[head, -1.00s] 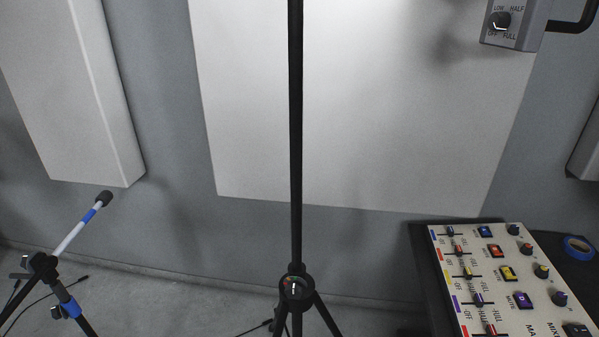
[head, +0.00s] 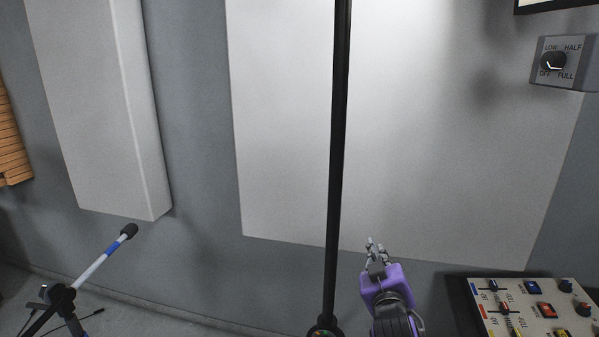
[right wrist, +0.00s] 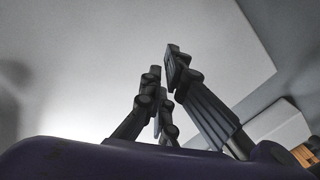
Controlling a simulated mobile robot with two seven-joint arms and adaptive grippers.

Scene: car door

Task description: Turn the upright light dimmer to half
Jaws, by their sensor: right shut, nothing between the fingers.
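The dimmer is a grey box (head: 565,80) at the upper right of the head view. Its black knob (head: 553,62) is ringed by the labels LOW, HALF, FULL and OFF. A white mark shows on the knob's lower part; I cannot tell which setting it marks. My right gripper (head: 374,242), on a purple wrist, is low in the middle of the head view. It is shut and empty, well to the left of and below the dimmer. Its dark fingers also show in the right wrist view (right wrist: 163,68). My left gripper is not in view.
A black upright pole (head: 338,150) stands left of my right gripper. A mixer panel (head: 515,322) with knobs and buttons is at the lower right. A microphone (head: 129,231) on a stand is at the left. Pale panels (head: 285,150) hang on the grey wall.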

